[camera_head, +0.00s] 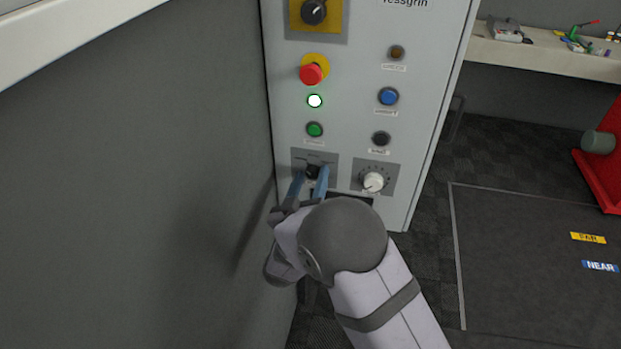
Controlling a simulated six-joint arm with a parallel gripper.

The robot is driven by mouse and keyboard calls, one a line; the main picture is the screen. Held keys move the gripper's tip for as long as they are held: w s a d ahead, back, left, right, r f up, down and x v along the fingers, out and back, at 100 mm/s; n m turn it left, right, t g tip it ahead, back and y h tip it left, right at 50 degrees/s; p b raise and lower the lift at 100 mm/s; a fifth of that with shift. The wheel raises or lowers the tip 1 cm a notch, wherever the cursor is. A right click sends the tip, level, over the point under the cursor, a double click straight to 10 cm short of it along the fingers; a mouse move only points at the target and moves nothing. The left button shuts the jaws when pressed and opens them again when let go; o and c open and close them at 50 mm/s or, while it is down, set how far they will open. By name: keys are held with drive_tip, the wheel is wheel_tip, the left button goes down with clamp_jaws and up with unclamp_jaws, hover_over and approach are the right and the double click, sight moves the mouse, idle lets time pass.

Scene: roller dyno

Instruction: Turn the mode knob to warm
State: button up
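The black mode knob (312,171) sits on a dark grey plate low on the left of the light grey control cabinet. My gripper (309,175) is at this knob, with one blue finger on its left and one on its right. I cannot tell whether the fingers touch the knob or stand just clear of it. The plate's labels are too small to read, and its lower part is hidden by the fingers. The knob's pointer direction cannot be made out.
A white knob (373,181) is close to the right. Above are a green button (315,129), a lit white lamp (315,101), a red emergency stop (311,74) and a blue button (388,96). A grey wall (130,170) stands close on the left. Open floor lies right.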

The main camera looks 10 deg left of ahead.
drive_tip(key=s+b, duration=0.2)
drive_tip(key=s, duration=0.5)
drive_tip(key=shift+s+b, duration=0.15)
drive_tip(key=shift+b, duration=0.25)
idle(0.3)
